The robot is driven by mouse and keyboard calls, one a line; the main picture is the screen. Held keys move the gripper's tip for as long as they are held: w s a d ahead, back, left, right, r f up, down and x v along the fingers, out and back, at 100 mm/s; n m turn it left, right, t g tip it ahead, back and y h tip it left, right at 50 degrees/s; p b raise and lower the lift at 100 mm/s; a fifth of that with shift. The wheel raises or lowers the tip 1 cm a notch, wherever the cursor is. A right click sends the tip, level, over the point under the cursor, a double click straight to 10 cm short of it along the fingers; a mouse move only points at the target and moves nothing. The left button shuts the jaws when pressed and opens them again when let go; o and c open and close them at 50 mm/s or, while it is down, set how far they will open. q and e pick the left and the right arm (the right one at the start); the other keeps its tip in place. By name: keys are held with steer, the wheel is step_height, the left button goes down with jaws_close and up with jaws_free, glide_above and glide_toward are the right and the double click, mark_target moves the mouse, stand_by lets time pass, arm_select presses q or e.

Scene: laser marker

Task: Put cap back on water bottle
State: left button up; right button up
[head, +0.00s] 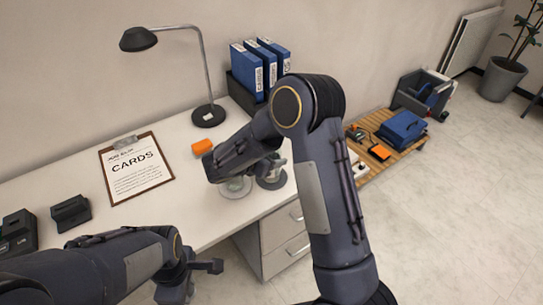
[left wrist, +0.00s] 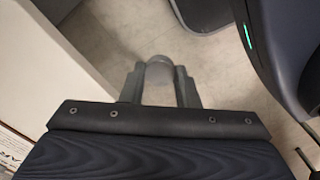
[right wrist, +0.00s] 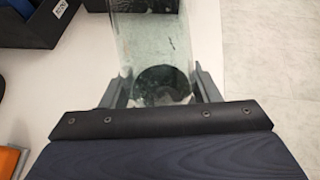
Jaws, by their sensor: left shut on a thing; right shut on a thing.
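My left gripper (left wrist: 159,82) is shut on a small grey rounded thing, probably the cap (left wrist: 159,72); in the head view this gripper (head: 178,286) is low in front of the table edge, its fingertips not clear. My right gripper (right wrist: 155,82) is shut on the clear glassy water bottle (right wrist: 150,38). The bottle runs up the right wrist view between the fingers, with a dark round patch at its near end. In the head view my right forearm hides most of the bottle; a clear round base (head: 235,187) shows below it. The left and right grippers are apart.
The white table (head: 200,225) holds a clipboard (head: 136,168), a black lamp (head: 207,116), an orange block (head: 202,146), blue binders (head: 265,65) and black devices (head: 70,211). Drawers (head: 285,240) stand below.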

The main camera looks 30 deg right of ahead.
steer(key=shift+r, duration=0.15)
arm_select(q)
steer(key=shift+r, duration=0.1)
arm_select(e)
steer(key=s+a+r, duration=0.7)
steer(key=a+r, duration=0.5)
steer(key=shift+s+r, duration=0.15)
steer(key=shift+r, duration=0.25)
stand_by(0.4)
stand_by(0.4)
steer(key=o, duration=0.8)
steer(key=c, duration=1.1)
